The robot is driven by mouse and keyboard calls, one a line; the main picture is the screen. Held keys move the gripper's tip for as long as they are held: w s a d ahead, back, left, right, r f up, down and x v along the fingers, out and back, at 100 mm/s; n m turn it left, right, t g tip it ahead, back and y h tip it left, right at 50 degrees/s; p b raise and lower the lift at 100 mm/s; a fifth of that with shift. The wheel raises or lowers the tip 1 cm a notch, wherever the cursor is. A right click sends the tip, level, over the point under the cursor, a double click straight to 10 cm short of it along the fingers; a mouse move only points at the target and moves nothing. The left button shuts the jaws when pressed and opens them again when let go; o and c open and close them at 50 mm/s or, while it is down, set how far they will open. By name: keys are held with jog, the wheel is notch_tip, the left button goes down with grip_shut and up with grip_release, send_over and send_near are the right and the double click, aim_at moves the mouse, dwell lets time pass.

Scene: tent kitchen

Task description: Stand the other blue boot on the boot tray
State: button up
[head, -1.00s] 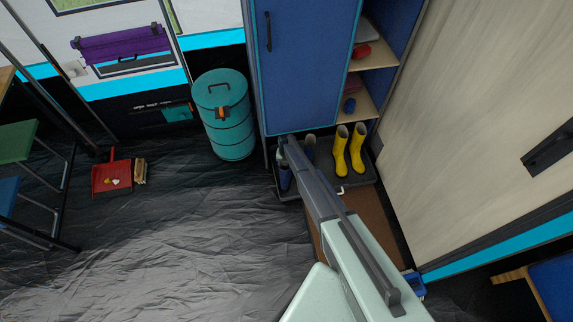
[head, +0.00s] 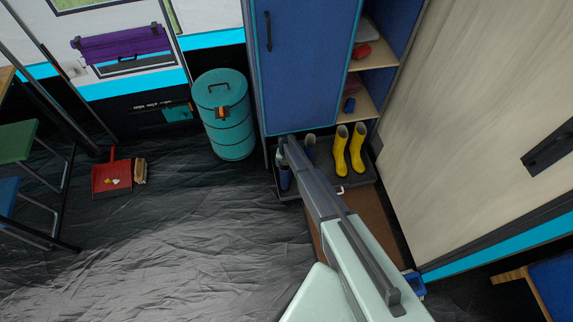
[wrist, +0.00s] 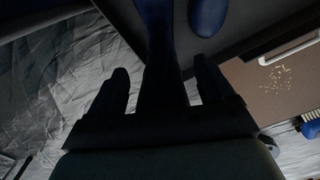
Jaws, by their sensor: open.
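One blue boot (head: 285,179) stands at the left end of the dark boot tray (head: 356,181), beside my arm. The other blue boot (head: 310,146) stands further back, partly hidden by the arm. In the wrist view my gripper (wrist: 161,76) is open, with one finger on each side of a dark blue boot (wrist: 158,30). Gaps show between the fingers and the boot. A second blue boot (wrist: 207,14) is upright on the tray to its right. The boot's lower end is too dark to tell exactly how it rests. My fingertips are hidden in the head view.
Yellow boots (head: 357,148) stand on the tray to the right. A blue cabinet (head: 300,70) rises behind it, with open shelves (head: 372,55). A brown mat (head: 372,232) lies in front.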

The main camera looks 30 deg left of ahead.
notch_tip(320, 180, up, 12)
dwell(0.5)
jog(key=shift+f, duration=0.1)
jog(key=s+d+m+g, duration=0.1)
jog(key=s+d+m, duration=0.35)
jog(key=d, duration=0.85)
jog(key=s+d+m+g+h, duration=0.1)
jog(key=s+d+m, duration=0.1)
jog(key=d+m, duration=0.75)
jog(key=s+d+m+g, duration=0.1)
jog(key=s+d+m, duration=0.25)
jog(key=d, duration=1.15)
jog(key=s+d+r+m+g, duration=0.2)
jog(key=s+d+r+m, duration=0.2)
jog(key=s+d+m, duration=0.7)
jog(key=s+d+r+m+g+y, duration=0.1)
jog(key=s+d+r+m, duration=0.4)
jog(key=s+d+m, duration=0.7)
jog(key=s, duration=0.4)
jog(key=shift+r+g, duration=0.25)
jog(key=shift+g, duration=0.15)
